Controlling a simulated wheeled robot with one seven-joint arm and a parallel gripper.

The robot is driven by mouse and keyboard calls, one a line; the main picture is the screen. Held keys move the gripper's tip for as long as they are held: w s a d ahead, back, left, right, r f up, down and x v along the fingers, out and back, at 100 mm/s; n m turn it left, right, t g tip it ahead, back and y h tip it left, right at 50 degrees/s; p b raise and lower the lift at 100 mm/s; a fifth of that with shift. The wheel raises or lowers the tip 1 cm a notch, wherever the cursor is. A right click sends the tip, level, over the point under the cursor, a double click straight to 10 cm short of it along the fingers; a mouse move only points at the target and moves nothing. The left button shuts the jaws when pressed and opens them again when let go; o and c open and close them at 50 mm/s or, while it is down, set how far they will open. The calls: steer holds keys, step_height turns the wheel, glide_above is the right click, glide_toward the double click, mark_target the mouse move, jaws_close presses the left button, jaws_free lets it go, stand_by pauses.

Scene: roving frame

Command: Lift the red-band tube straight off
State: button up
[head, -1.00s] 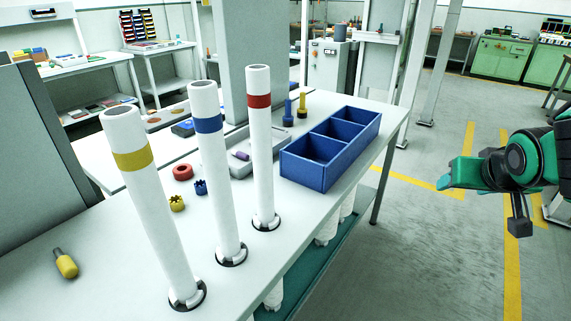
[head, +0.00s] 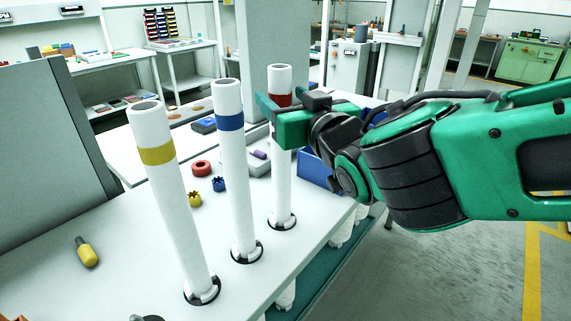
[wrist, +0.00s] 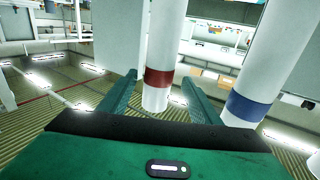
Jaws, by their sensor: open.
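The red-band tube (head: 281,165) stands upright in a dark ring on the table, the farthest of three white tubes. Its red band (head: 280,100) is near the top and partly hidden by my gripper (head: 283,108). My gripper is open at about band height. In the wrist view the red-band tube (wrist: 158,92) stands between the two green fingers of my gripper (wrist: 159,80), with a gap showing on each side. The blue-band tube (head: 231,170) and yellow-band tube (head: 171,200) stand nearer, each in its own ring.
The blue-band tube (wrist: 254,84) is just outside the right finger in the wrist view. A blue divided bin (head: 314,170) is mostly hidden behind my arm.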

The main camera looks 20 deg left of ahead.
steer(key=shift+x, duration=3.45)
steer(key=shift+w+d+r, duration=0.1)
steer(key=shift+d, duration=0.05)
jaws_close()
